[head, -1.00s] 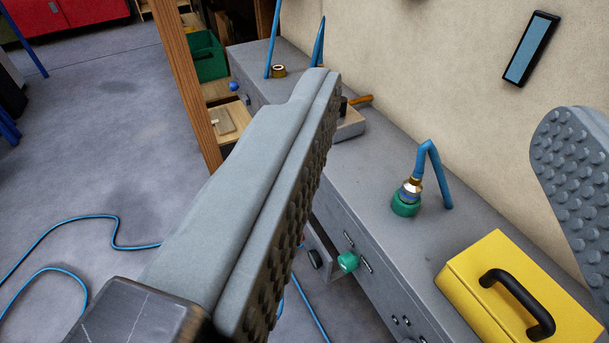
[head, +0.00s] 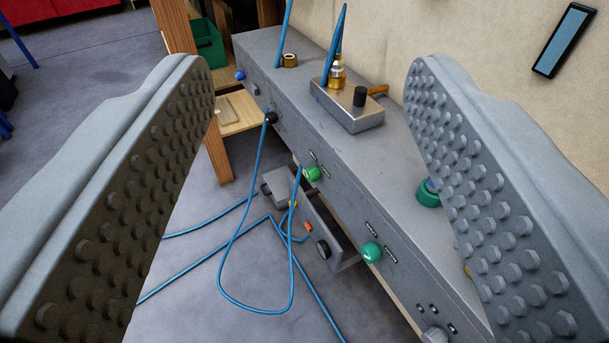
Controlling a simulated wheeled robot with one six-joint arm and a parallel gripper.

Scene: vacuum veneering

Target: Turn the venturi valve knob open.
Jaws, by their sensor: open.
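My gripper (head: 308,72) is open and empty, its two grey studded fingers wide apart at the left and right of the view. Between and beyond them, a silver block (head: 345,108) stands on the grey bench top. It carries a brass fitting (head: 337,76) with a blue hose, a black knob (head: 360,97) and an orange lever (head: 378,89) pointing right. I take the block as the venturi, but I cannot tell which part is its valve knob. Green knobs (head: 372,252) (head: 313,174) sit on the bench front. Nothing touches the fingers.
The grey bench (head: 300,120) runs diagonally along a beige wall. An open drawer (head: 325,225) juts from its front, with blue hose (head: 225,270) hanging and looping on the floor. A green fitting (head: 428,193) is partly hidden behind the right finger. A wooden post (head: 215,150) stands left.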

